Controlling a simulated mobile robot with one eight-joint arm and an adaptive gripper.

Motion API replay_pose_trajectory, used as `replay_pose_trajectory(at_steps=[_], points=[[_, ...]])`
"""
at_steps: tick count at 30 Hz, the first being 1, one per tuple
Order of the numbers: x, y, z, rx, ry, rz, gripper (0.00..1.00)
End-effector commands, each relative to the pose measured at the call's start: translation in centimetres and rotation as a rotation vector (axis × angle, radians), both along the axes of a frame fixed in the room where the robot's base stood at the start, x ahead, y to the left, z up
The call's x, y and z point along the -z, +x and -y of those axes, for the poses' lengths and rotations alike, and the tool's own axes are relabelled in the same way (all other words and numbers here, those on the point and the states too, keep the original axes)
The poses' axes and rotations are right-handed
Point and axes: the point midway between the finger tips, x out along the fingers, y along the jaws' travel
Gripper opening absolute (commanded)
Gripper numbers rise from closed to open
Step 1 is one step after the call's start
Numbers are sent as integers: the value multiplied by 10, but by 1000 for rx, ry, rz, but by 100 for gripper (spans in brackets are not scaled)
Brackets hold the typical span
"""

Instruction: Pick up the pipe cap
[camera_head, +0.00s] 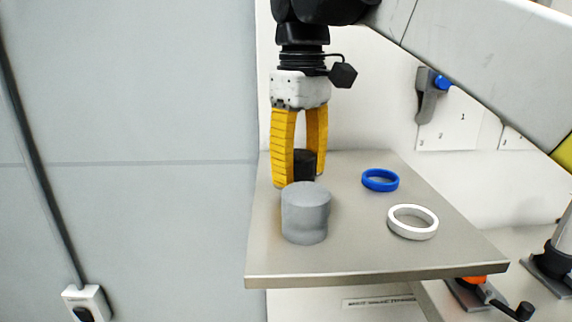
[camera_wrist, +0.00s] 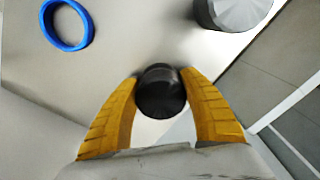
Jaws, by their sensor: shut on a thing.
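The pipe cap looks to be the small black cylinder (camera_head: 306,163) on the metal shelf, partly hidden in the head view by a finger and the grey cylinder. It shows fully from above in the wrist view (camera_wrist: 160,91). My gripper (camera_head: 298,172) points straight down with its yellow fingers on either side of the black cylinder. In the wrist view both fingertips (camera_wrist: 160,85) touch its sides, so my gripper is shut on it. I cannot tell whether it rests on the shelf or is slightly raised.
A larger grey cylinder (camera_head: 306,213) stands just in front of my gripper. A blue ring (camera_head: 380,180) and a white ring (camera_head: 412,222) lie to the right on the metal shelf (camera_head: 360,262). A wall is behind. The shelf's front edge is open.

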Motion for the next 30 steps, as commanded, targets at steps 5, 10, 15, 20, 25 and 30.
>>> replay_pose_trajectory(at_steps=[5,10,15,20,25,30], points=[[0,0,0,0,0,0,19],[-10,1,0,0,0,0,19],[-37,1,0,0,0,0,19],[-60,8,33,6,0,0,19],[-83,16,71,6,0,0,19],[-102,22,99,3,0,0,19]])
